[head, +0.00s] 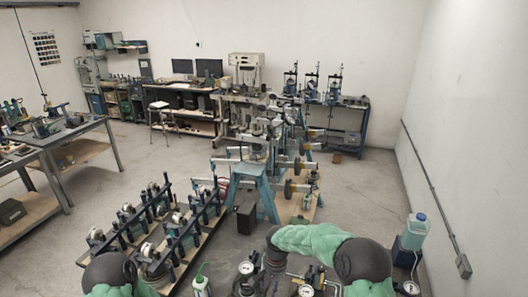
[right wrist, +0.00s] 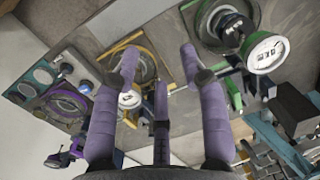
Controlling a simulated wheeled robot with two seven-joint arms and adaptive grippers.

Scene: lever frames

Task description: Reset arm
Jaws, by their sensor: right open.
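In the right wrist view my right gripper (right wrist: 160,68) shows three purple fingers spread apart, with nothing held between them. Beyond the fingers are a yellow-framed device with a gauge (right wrist: 131,98) and a green-framed device with a white round gauge (right wrist: 265,52). I cannot tell how far the fingertips are from them. In the head view my green right arm (head: 318,241) reaches in from the lower right over the near bench, and its gripper is not clear there. Only a dark joint and a bit of green of my left arm (head: 108,270) show at the bottom left; its gripper is out of the picture.
Gauges (head: 246,268), a white bottle (head: 200,286) and a blue-capped jug (head: 414,232) stand close to my arms. A rack of lever frames (head: 150,225) lies left of centre, and blue stands (head: 252,185) are ahead. Open floor lies at left (head: 110,195) and right.

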